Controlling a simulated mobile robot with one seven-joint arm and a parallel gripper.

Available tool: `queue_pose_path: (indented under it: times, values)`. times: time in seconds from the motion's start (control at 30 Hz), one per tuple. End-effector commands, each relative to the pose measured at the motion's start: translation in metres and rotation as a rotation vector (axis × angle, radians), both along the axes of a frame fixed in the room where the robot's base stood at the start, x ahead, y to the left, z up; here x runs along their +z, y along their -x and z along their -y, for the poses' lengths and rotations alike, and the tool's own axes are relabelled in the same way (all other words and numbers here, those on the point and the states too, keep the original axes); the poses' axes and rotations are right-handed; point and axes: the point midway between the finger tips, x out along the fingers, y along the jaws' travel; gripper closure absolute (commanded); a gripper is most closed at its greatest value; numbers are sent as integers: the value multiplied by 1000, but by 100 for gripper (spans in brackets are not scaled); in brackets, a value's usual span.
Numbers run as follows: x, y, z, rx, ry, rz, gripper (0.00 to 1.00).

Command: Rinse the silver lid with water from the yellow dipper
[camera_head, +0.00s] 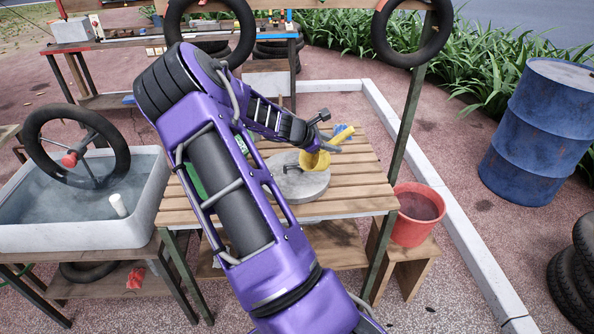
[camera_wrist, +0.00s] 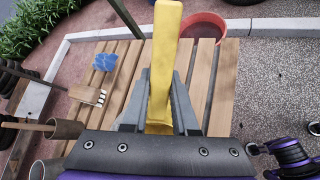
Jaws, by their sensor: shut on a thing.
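The silver lid (camera_head: 302,186) is a round grey disc with a dark handle, lying flat on the slatted wooden table. The yellow dipper (camera_head: 316,160) is above the lid's far right part in the head view; whether it touches the lid, and any water in it, I cannot tell. My gripper (camera_head: 333,140) is shut on the dipper's handle. In the wrist view the yellow handle (camera_wrist: 164,48) stands between the two grey fingers (camera_wrist: 161,85). The dipper's cup and the lid are hidden in that view.
A red bucket (camera_head: 418,226) of dark liquid stands on a low wooden stand right of the slatted table (camera_head: 355,192). A white water tub (camera_head: 75,236) with a wheel is at left. A blue cloth (camera_wrist: 105,62) and a brush (camera_wrist: 88,95) lie on the slats. A post rises beside the table.

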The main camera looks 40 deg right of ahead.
Motion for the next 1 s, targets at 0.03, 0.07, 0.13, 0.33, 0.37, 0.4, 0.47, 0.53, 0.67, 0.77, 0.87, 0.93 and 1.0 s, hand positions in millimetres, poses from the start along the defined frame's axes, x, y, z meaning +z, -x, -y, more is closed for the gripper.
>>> queue_pose_path:
  times: [0.03,0.07,0.13,0.33,0.37,0.4,0.47,0.53,0.67,0.77,0.87,0.93,1.0]
  values:
    - [3,0,3,-3,-22,5,100]
    - [2,1,5,-3,-34,6,100]
    - [-5,1,7,-4,-64,6,100]
    - [-12,1,13,-4,-142,7,100]
    - [-12,1,14,-4,-153,8,100]
    - [-13,0,15,-4,-168,11,100]
    - [-16,0,17,-3,-189,9,100]
    - [-19,1,20,-5,-215,8,100]
    - [-23,1,25,-3,-262,10,100]
    - [-26,1,28,-5,-299,11,100]
    - [-28,0,33,-4,-334,14,100]
    - [-29,1,36,-5,-358,12,100]
    - [-29,1,40,-4,-382,13,100]
